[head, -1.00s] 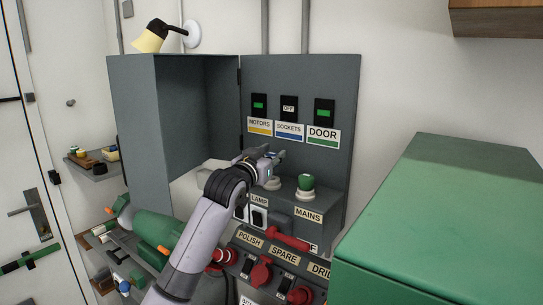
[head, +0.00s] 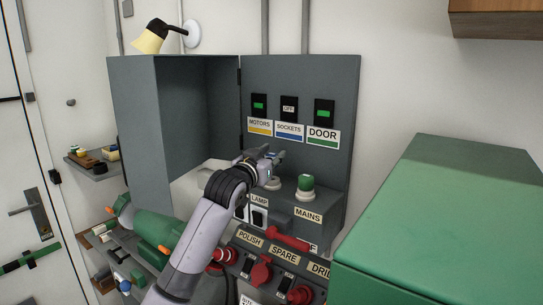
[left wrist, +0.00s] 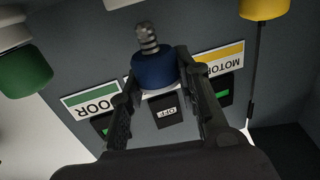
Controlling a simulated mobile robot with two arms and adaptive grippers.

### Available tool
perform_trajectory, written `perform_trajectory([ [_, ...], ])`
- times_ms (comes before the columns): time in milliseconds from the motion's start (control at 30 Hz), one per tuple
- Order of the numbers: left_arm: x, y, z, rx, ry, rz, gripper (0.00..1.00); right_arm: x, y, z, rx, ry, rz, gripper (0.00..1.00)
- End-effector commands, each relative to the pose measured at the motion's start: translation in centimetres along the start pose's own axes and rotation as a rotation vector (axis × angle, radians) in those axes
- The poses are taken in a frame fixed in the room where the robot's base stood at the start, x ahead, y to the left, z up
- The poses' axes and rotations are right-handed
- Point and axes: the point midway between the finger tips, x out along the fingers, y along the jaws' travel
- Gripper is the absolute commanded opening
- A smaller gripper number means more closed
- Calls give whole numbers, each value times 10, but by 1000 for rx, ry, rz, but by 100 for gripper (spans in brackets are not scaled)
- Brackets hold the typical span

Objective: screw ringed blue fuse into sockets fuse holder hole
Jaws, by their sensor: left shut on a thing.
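My left gripper (head: 272,160) is in front of the SOCKETS label (head: 289,131), above a white fuse holder (head: 273,184) on the cabinet ledge. In the left wrist view my left gripper (left wrist: 161,78) is shut on the blue fuse (left wrist: 155,70), whose metal threaded end points up in that picture. A white rim (left wrist: 122,3), which looks like the sockets holder, shows at the top edge, apart from the thread. The holder's hole is not visible. In the head view the fuse cannot be made out clearly. My right gripper is not in view.
A green fuse (head: 305,183) stands in the holder to the right; it also shows in the left wrist view (left wrist: 22,72). A yellow fuse (left wrist: 263,8) is on the other side. The cabinet door (head: 133,125) stands open at left. A large green box (head: 440,220) fills the right.

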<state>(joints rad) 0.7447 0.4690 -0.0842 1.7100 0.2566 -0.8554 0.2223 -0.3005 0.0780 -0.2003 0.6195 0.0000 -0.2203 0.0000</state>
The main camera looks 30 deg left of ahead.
Motion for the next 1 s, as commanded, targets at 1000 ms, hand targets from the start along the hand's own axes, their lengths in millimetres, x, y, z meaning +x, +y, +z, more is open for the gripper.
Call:
perform_trajectory([
  [1000, 0, 0, 14, 0, 1, 0, 3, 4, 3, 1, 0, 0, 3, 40],
])
